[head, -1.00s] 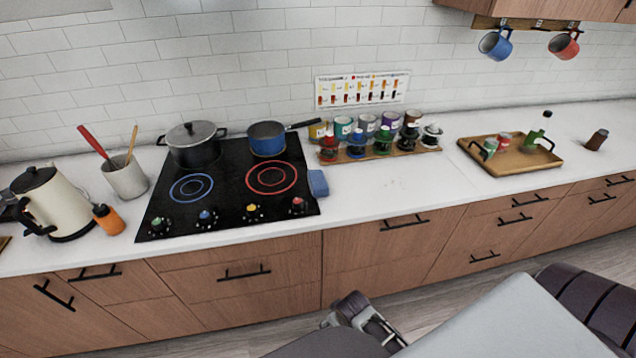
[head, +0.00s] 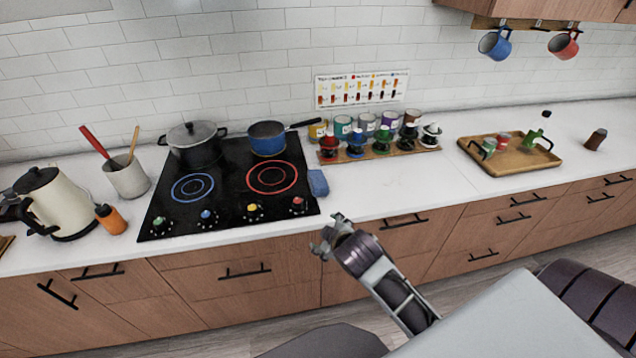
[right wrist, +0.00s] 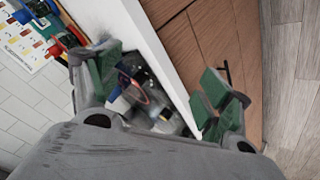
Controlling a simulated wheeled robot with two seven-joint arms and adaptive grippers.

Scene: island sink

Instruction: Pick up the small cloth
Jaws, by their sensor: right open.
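The small blue cloth (head: 318,183) lies on the white counter against the right edge of the black cooktop. My right gripper (head: 325,234) is open and empty in front of the counter edge, below the cloth and apart from it in the head view. In the right wrist view the two green-padded fingers of the right gripper (right wrist: 157,72) are spread wide, with the blurred cooktop (right wrist: 150,98) showing between them. I cannot make out the cloth clearly there. My left gripper is not in view.
A blue saucepan (head: 267,139) and a dark lidded pot (head: 194,145) stand on the cooktop. A rack of jars (head: 380,151) stands behind the cloth. A wooden tray (head: 527,164) is farther right. The counter (head: 400,195) right of the cloth is clear.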

